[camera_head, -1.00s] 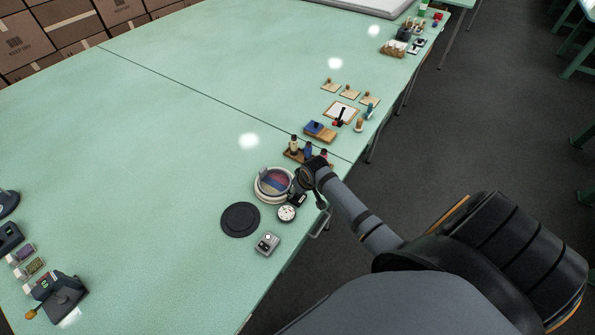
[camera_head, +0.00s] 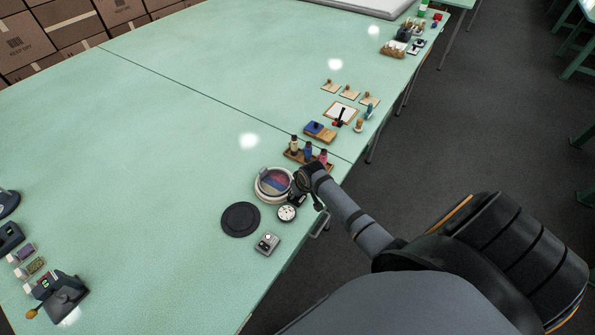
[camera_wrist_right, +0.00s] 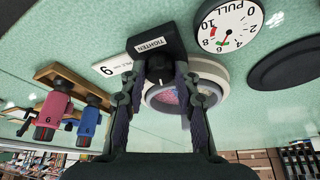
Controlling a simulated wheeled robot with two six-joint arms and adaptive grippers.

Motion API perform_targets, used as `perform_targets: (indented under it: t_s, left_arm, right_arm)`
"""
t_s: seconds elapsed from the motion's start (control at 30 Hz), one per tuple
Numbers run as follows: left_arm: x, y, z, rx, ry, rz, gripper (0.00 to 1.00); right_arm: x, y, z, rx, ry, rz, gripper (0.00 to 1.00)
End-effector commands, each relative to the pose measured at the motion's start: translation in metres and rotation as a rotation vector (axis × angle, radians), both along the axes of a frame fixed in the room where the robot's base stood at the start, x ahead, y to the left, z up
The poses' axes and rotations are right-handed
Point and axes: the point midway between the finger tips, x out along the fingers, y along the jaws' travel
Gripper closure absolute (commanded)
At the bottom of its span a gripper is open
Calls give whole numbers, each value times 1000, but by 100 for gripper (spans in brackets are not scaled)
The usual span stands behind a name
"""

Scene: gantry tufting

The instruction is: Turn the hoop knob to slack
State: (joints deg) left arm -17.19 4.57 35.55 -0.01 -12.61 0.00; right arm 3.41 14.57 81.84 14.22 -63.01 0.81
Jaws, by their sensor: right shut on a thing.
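The round hoop (camera_head: 273,184) with a striped blue, red and pink face sits on the table near its front edge. It also shows in the right wrist view (camera_wrist_right: 224,75), partly hidden by a finger. Beside it is a black block marked TIGHTEN (camera_wrist_right: 152,42), with a dark knob (camera_wrist_right: 159,68) in front. My right gripper (camera_wrist_right: 160,80) is shut on the knob, one finger at each side. In the head view the right gripper (camera_head: 301,186) is at the hoop's right rim and hides the knob. My left gripper is not in view.
A white PULL dial (camera_head: 287,213) stands just in front of the hoop, with a black disc (camera_head: 240,219) to its left and a small grey box (camera_head: 267,243) nearby. A wooden rack (camera_head: 291,155) of thread cones stands close behind my gripper. The table's left middle is clear.

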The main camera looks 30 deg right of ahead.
Motion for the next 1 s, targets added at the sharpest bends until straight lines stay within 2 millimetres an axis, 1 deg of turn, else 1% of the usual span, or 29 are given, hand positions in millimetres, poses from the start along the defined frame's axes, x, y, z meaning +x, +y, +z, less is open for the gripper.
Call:
perform_targets:
  t_s: [0.17,0.37,0.67,1.0]
  left_arm:
    - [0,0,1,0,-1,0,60]
    - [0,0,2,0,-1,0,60]
    - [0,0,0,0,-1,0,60]
    - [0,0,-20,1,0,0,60]
  right_arm:
    - [0,0,0,1,1,20,100]
    - [0,-2,0,1,0,108,100]
    - [1,-4,-1,2,0,362,100]
    - [3,-7,-3,1,0,685,100]
